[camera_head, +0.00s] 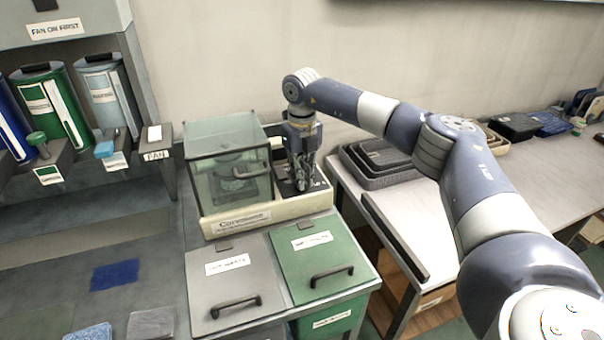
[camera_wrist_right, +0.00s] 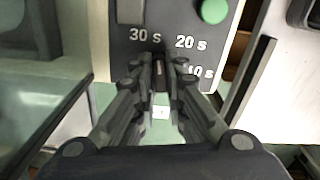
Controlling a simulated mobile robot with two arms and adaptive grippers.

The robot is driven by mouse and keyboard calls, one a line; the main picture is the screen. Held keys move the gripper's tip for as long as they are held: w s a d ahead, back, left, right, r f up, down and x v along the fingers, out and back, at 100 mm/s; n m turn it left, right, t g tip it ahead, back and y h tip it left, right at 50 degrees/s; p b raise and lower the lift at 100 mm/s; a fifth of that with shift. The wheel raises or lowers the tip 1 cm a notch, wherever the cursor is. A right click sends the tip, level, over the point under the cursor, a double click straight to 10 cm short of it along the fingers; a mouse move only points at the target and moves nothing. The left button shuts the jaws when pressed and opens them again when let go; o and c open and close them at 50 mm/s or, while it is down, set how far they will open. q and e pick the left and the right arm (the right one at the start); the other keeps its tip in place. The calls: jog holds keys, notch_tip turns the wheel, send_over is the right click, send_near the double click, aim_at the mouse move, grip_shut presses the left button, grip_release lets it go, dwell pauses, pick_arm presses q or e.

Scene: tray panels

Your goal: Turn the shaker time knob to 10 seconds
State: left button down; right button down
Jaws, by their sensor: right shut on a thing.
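The shaker (camera_head: 235,222) is a cream-based unit with a clear greenish cover and a dark control panel (camera_head: 318,182) at its right. My right gripper (camera_head: 302,186) points down at this panel. In the right wrist view the panel (camera_wrist_right: 125,50) shows the marks 30 s, 20 s and a partly covered 10 s (camera_wrist_right: 203,73). The right gripper's fingers (camera_wrist_right: 160,70) are shut on the time knob, just below the marks. The fingers hide most of the knob, so I cannot tell its setting. My left gripper is not in view.
A green button (camera_wrist_right: 213,11) sits near the panel's top right. The clear cover (camera_head: 220,140) stands close on the gripper's left. Grey (camera_head: 222,290) and green (camera_head: 325,260) lidded bins with handles are in front. Black trays (camera_head: 375,165) lie on the right table.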

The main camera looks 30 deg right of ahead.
jog(key=m+p, duration=0.1)
jog(key=m, duration=0.4)
jog(key=shift+r+m+p, duration=0.1)
jog(key=shift+m+p, duration=0.2)
jog(key=shift+p, duration=0.1)
jog(key=m+p, duration=0.2)
jog(key=m, duration=0.4)
jog(key=m+p, duration=0.1)
jog(key=m, duration=0.3)
jog(key=shift+m+p, duration=0.35)
jog(key=shift+m, duration=0.05)
jog(key=shift+d+m+p, duration=0.1)
jog(key=shift+m+p, duration=0.55)
jog(key=shift+m, duration=1.25)
jog(key=c, duration=1.6)
grip_release()
jog(key=shift+c, duration=0.2)
